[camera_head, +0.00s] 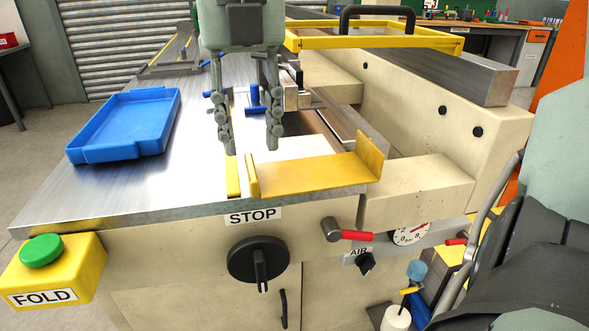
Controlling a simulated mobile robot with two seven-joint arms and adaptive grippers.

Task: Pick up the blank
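My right gripper (251,149) hangs fingers down over the front of the machine's metal table. Its two fingers stand well apart, with no object visibly held between them. A pale flat area (295,147) lies just right of the fingertips, behind a yellow plate (310,176) with an upturned right end. I cannot tell whether this pale area is the blank or part of the machine. A yellow strip (233,178) lies below the left finger. Contact between fingertips and surface cannot be told. My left gripper is not in view.
A blue tray (118,150) on the table's left looks empty. A yellow frame with a black handle (378,13) stands behind at the right. Blue-handled parts (254,101) are behind the fingers. The FOLD button box (48,268) is front left. Bare table (185,180) lies between tray and gripper.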

